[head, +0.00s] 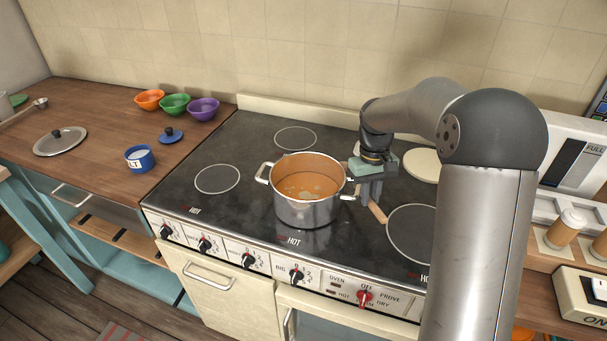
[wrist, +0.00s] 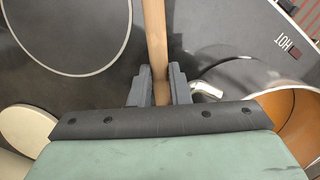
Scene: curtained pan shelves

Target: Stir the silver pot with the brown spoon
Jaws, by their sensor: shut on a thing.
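The silver pot (head: 303,207) stands on the dark stove top in the head view, with orange-brown liquid and pale bits in it. Part of its rim and a handle show at the right of the wrist view (wrist: 290,104). My gripper (head: 372,198) is just right of the pot, low over the stove. It is shut on the brown spoon, whose wooden shaft (wrist: 155,45) runs between the two fingers in the wrist view. A short end of the spoon (head: 378,212) shows below the fingers in the head view. The rest of the spoon is hidden.
A pale round disc (head: 422,165) lies behind my gripper. A blue salt pot (head: 140,158), its lid (head: 171,135), a pan lid (head: 60,141) and orange, green and purple bowls (head: 175,104) are on the left counter. Shakers (head: 566,228) stand at right. The stove's left side is clear.

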